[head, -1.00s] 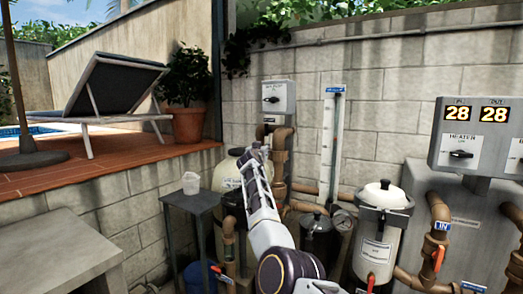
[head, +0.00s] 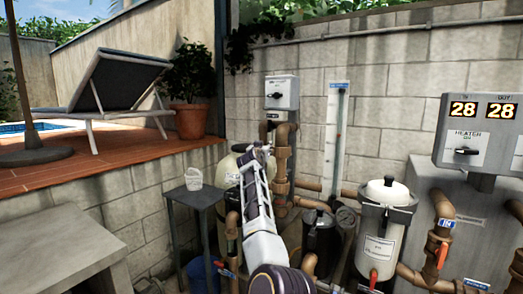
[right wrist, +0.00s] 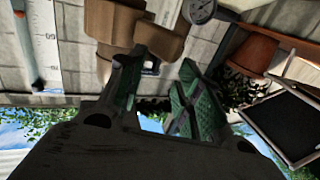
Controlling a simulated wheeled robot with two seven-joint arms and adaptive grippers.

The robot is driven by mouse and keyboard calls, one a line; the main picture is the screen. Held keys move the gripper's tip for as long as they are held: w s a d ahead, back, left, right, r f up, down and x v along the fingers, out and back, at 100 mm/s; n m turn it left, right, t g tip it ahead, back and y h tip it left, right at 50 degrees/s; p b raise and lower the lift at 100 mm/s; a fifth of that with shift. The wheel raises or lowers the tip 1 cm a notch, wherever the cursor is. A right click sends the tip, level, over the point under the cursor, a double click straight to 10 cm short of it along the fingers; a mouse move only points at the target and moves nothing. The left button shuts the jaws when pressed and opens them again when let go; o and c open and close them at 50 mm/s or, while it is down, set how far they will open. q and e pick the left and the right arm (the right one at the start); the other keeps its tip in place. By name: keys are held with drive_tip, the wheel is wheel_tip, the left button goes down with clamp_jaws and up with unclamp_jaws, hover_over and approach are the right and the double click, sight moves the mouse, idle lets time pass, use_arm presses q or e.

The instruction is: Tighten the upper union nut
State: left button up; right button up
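A brown pipe stack (head: 283,135) rises against the block wall below a grey switch box. It has a wider collar (head: 282,153) high up, which looks like the upper union nut, and another (head: 280,187) lower down. My right gripper (head: 262,152) points up just left of the upper collar, in front of the cream filter tank. In the right wrist view, my right gripper (right wrist: 165,98) is open, its green-padded fingers apart with nothing held. A brown fitting (right wrist: 160,42) shows just beyond the fingertips; contact is not clear. My left gripper is out of view.
The cream tank (head: 229,170) stands behind my arm. A small table (head: 196,197) with a white cup is to the left.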

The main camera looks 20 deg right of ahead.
drive_tip(key=shift+r+v, duration=0.2)
drive_tip(key=shift+v, duration=0.95)
drive_tip(key=shift+r+v, duration=0.2)
drive_tip(key=shift+v, duration=0.9)
drive_tip(key=shift+d, duration=0.1)
